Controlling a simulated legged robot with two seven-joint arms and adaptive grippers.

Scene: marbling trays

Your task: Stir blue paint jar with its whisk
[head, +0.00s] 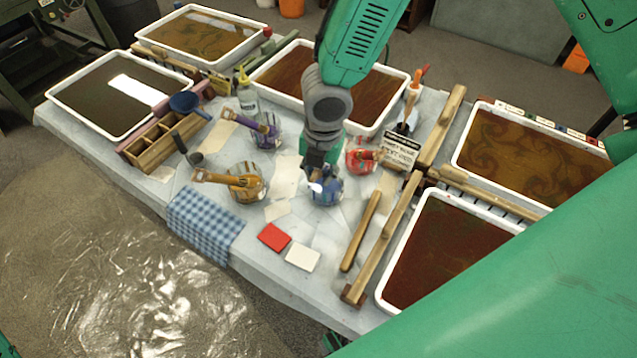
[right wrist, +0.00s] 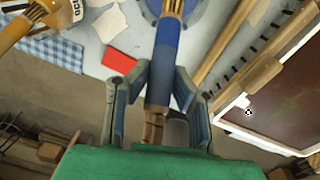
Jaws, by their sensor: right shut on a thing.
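The blue paint jar (head: 327,192) stands upright on the table's near middle, partly hidden under my right gripper (head: 322,172). Its rim also shows at the top of the right wrist view (right wrist: 202,12). The whisk's blue handle (right wrist: 163,62) runs between the fingers of my right gripper (right wrist: 160,92), which is shut on it. The handle points toward the jar. The whisk's lower end and how deep it sits in the jar are hidden. My left gripper is not in view.
The ochre jar (head: 247,184), purple jar (head: 266,133) and red jar (head: 360,156) stand close around, each with a handle leaning out. A red card (head: 274,237) and white card (head: 303,257) lie in front. Wooden rails (head: 384,240) and a tray (head: 388,290) border the right.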

